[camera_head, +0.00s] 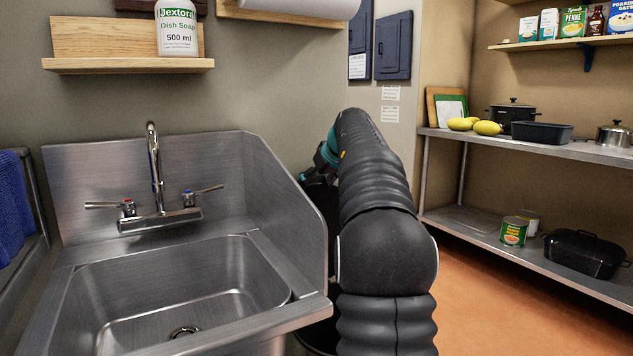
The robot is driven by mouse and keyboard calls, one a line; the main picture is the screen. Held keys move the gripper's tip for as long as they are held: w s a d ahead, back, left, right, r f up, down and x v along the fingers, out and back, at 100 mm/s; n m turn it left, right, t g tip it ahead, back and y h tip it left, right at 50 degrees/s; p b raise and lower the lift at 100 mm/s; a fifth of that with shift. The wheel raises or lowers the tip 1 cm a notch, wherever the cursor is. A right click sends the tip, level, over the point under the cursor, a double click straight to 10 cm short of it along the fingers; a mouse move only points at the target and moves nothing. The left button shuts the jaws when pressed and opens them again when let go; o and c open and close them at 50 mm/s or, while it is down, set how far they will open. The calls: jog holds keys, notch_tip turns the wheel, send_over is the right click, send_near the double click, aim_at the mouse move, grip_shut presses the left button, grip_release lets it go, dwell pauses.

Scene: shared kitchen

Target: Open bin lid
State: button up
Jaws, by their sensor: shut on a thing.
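My arm reaches away from the camera, just right of the sink, and bends down to the left at its far end. My gripper (317,172) shows only in part there, teal and black, low beside the sink's right splash wall. It is shut on the edge of a dark thing, which seems to be the bin lid (318,196). The lid and the bin are mostly hidden behind my arm and the splash wall. How far the lid is raised I cannot tell.
The steel sink (265,240) with its tap (155,175) stands close on the left. A steel shelf unit (580,150) with pots, cans and yellow fruit is at the right. The orange floor (490,300) between my arm and the shelves is clear.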

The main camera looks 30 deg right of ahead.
jog(key=shift+f, duration=0.65)
jog(key=o, duration=1.6)
jog(key=shift+w, duration=0.15)
jog(key=shift+o, duration=0.2)
jog(key=shift+s+r, duration=0.3)
jog(key=shift+r, duration=0.2)
jog(key=v, duration=1.1)
